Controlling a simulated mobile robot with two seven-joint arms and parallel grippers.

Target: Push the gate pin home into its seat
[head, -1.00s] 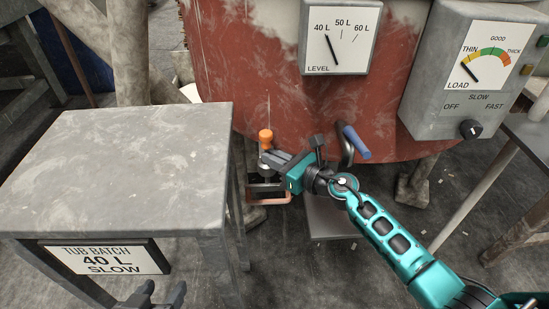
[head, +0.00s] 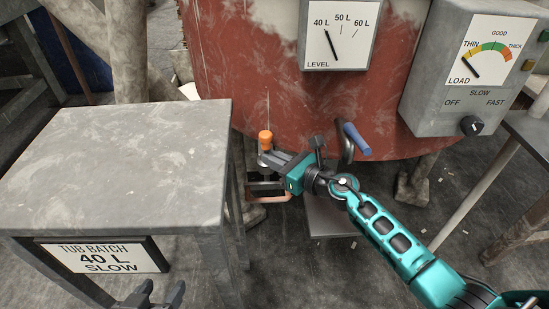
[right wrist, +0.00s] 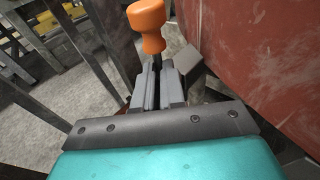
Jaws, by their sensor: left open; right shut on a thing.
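The gate pin (head: 265,139) has an orange grip and stands roughly upright beside the red tub. In the right wrist view the orange grip (right wrist: 147,22) rises above a dark shank. My right gripper (head: 268,158) is shut on the pin just below the grip; its fingers (right wrist: 157,80) close around the shank. A pinkish bracket (head: 270,199) shows below the gripper. The pin's lower end and its seat are hidden, so I cannot tell how deep the pin sits. My left gripper (head: 161,297) is open and empty at the bottom edge, in front of the grey table.
The grey table (head: 120,150) stands close left of the pin, with a "TUB BATCH 40 L SLOW" sign. The red tub (head: 250,70) is behind, its level gauge (head: 338,38) near 40 L. A blue-handled lever (head: 357,141) is right of my right gripper. A control box (head: 462,75) stands right.

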